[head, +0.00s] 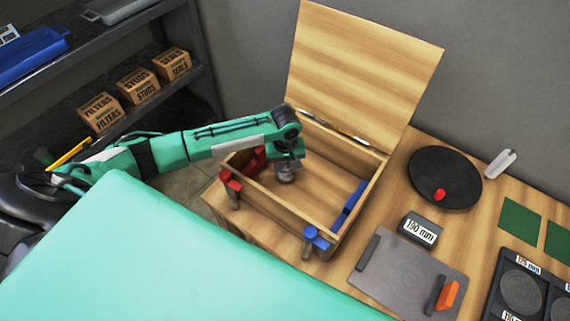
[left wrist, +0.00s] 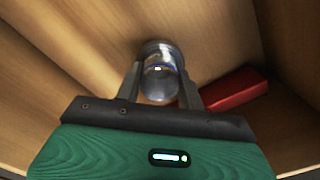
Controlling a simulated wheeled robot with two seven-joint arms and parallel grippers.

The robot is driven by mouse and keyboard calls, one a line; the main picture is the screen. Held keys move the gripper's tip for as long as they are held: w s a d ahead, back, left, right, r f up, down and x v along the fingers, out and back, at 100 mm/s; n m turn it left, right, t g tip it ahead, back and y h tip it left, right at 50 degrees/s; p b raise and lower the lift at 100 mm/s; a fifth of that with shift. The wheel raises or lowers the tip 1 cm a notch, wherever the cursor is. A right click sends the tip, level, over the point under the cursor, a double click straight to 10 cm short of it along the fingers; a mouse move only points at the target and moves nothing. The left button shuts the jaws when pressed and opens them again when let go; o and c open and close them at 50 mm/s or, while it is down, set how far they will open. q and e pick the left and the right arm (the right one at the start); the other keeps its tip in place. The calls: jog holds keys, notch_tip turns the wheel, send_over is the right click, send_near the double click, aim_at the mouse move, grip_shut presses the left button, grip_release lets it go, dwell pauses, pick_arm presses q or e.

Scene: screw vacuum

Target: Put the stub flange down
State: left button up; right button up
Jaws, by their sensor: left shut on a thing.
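My left gripper (head: 286,176) reaches down into an open wooden box (head: 262,209). In the left wrist view, its fingers (left wrist: 160,92) are shut on the stub flange (left wrist: 160,72), a shiny metal cylindrical piece. In the head view the flange is a small grey piece below the gripper, mostly hidden by it. It is inside the box walls, above or on the wooden floor; I cannot tell whether it touches. My right gripper is not in view.
Inside the box are a red block (left wrist: 232,89) beside the gripper and a blue bar (head: 349,203) at the right wall. The raised lid (head: 362,75) stands behind. Red (head: 230,181) and blue (head: 316,238) clamp-like pieces sit on the front rim. A black disc (head: 444,172) lies to the right.

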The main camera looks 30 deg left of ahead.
aim_at(285, 164)
pick_arm(q)
jog(key=shift+f, duration=0.2)
jog(key=shift+f, duration=0.15)
jog(key=o, duration=1.1)
jog(key=shift+r, duration=0.35)
notch_tip(285, 164, up, 12)
jog(key=b, duration=0.2)
jog(key=shift+f, duration=0.2)
